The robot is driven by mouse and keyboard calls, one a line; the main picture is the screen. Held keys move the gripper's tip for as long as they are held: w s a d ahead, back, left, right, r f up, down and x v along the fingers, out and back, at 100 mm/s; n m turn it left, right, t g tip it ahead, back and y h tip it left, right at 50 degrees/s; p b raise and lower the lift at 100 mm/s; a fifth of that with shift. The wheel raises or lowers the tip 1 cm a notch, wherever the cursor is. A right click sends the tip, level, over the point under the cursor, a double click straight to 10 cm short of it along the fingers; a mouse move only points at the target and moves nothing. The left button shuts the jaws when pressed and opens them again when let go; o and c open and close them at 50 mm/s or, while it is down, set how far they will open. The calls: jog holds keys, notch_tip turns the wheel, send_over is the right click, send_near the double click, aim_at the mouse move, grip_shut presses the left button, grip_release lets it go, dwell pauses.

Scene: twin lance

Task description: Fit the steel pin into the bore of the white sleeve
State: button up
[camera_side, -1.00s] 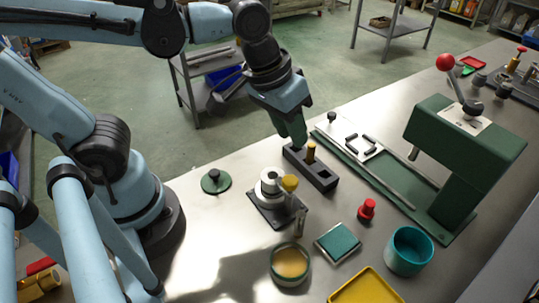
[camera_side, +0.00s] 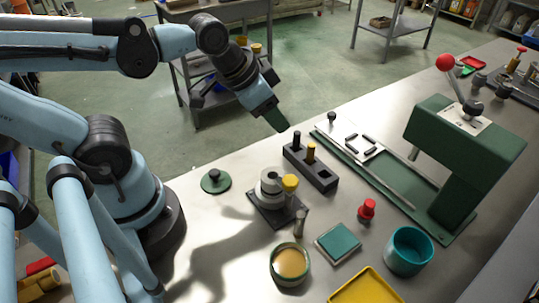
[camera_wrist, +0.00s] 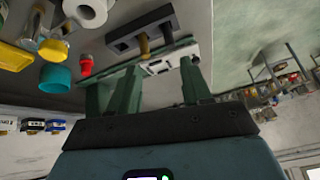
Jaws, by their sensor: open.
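The white sleeve (camera_side: 269,182) stands upright on a dark base plate (camera_side: 277,212), beside a yellow knob (camera_side: 290,183); part of it shows at the top of the wrist view (camera_wrist: 86,10). A dark rack (camera_side: 318,175) holds a dark grey pin (camera_side: 296,138), which may be the steel pin, and a brass pin (camera_side: 311,153). A separate grey post (camera_side: 299,222) stands at the plate's front corner; I cannot tell whether it is loose. My gripper (camera_side: 280,124) is above and behind the rack, clear of the pins. Its green fingers are apart and empty in the wrist view (camera_wrist: 158,68).
A green press (camera_side: 465,145) with a red-balled lever stands at the right. A green disc with a black knob (camera_side: 215,180) lies left of the sleeve. A red knob (camera_side: 367,208), teal cup (camera_side: 409,250), tan-filled dish (camera_side: 290,264) and yellow tray (camera_side: 366,287) occupy the front.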

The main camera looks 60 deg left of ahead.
jog(key=s+d+m+g, duration=0.2)
jog(key=d+m+g, duration=0.2)
jog(key=d+m, duration=0.75)
jog(key=m+g, duration=0.2)
jog(key=m, duration=0.9)
send_near(301, 213)
jog(key=shift+w+d+n, duration=0.1)
jog(key=shift+d+n, duration=0.05)
jog(key=shift+n, duration=0.1)
jog(key=shift+f, duration=6)
grip_shut()
